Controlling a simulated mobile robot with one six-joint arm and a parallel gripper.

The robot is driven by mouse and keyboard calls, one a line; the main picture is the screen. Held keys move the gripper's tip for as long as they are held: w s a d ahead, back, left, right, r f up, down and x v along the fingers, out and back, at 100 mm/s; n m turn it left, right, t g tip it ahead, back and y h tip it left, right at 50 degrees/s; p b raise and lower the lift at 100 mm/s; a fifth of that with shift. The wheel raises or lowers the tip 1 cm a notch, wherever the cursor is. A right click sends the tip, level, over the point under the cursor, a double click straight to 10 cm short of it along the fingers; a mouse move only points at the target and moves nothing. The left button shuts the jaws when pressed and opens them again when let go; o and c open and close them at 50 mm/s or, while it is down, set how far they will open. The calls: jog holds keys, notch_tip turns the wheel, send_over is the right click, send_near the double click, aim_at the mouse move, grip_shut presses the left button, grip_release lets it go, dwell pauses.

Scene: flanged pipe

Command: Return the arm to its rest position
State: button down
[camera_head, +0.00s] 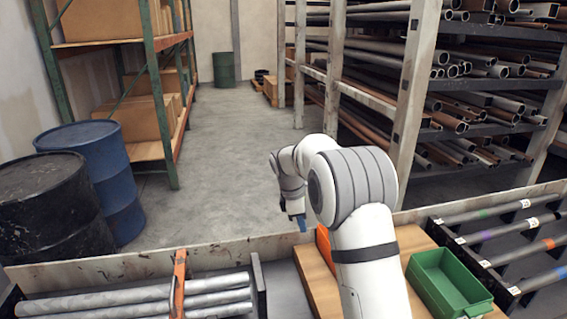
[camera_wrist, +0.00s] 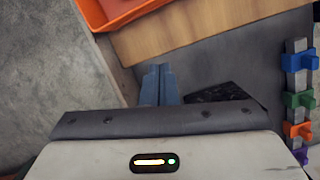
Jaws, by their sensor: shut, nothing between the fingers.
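My gripper (camera_head: 301,224) hangs from my bent arm in the head view, fingers pointing down, near the wooden front wall left of an orange bin. In the wrist view its blue-grey fingers (camera_wrist: 159,84) are together, with nothing between them. Below them are a dark grey surface and the edge of a wooden board (camera_wrist: 205,28). My white arm hides part of the orange bin (camera_head: 324,246) in the head view.
A green bin (camera_head: 448,284) stands right of my arm. Pipes with coloured bands (camera_head: 490,212) lie at the right; grey pipes (camera_head: 95,303) under an orange strap (camera_head: 179,285) lie at the left. Coloured clips (camera_wrist: 300,100) line the wrist view's right side. The aisle floor (camera_head: 225,150) is clear.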

jog(key=s+d+r+m+t+y, duration=0.1)
jog(key=s+d+r+m, duration=0.1)
jog(key=s+r+m, duration=0.45)
jog(key=s+d+r+m+y, duration=0.1)
jog(key=s+d+r+m, duration=0.15)
jog(key=s, duration=0.75)
jog(key=s+d+f+m+t, duration=0.1)
jog(key=s+m, duration=0.7)
jog(key=s, duration=1.1)
jog(key=shift+d+f+t+y, duration=0.3)
jog(key=shift+d+y, duration=0.1)
jog(key=shift+d, duration=0.25)
jog(key=shift+s, duration=0.2)
